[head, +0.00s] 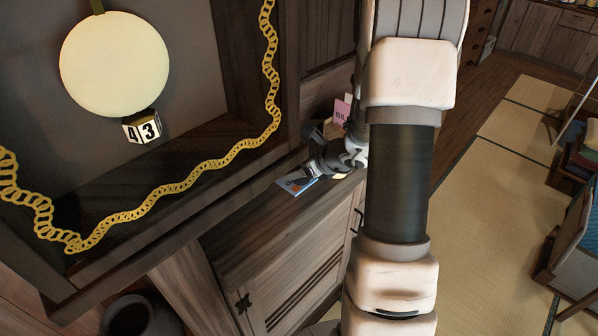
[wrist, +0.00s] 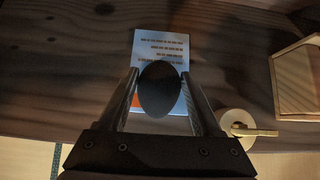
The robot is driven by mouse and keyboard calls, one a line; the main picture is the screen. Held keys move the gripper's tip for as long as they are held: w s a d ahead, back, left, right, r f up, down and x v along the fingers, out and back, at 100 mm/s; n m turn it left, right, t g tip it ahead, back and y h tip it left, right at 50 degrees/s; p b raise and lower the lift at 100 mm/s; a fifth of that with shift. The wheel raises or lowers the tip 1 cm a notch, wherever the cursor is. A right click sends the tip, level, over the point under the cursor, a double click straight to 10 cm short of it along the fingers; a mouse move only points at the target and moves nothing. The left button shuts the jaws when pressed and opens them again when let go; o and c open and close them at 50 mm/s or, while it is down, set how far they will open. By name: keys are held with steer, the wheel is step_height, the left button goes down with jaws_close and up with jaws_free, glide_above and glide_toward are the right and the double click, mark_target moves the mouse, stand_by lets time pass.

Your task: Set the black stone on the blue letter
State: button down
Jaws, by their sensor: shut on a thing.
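The black stone (wrist: 160,90) is a dark oval between the two fingers of my gripper (wrist: 160,76) in the wrist view. The fingers are shut on it. I cannot tell the height between stone and letter. In the head view the letter (head: 297,187) shows as a blue and white sheet beside my gripper (head: 308,172); the stone is not distinct there.
A pale round object with a brass-coloured bar (wrist: 237,123) sits right of the letter, near the cabinet's front edge. A wooden box (wrist: 298,82) is farther right. A pink card (head: 342,112) stands behind my wrist. A yellow chain (head: 180,187) hangs at left.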

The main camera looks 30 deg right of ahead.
steer(key=shift+f, duration=0.15)
steer(key=shift+c, duration=0.3)
jaws_free()
steer(key=shift+s+d+r, duration=0.15)
steer(key=shift+s+r, duration=0.05)
steer(key=shift+r, duration=0.3)
steer(key=p+v, duration=0.1)
steer(key=v, duration=1)
steer(key=shift+s+p, duration=0.15)
steer(key=shift+p, duration=0.2)
steer(key=shift+s, duration=0.1)
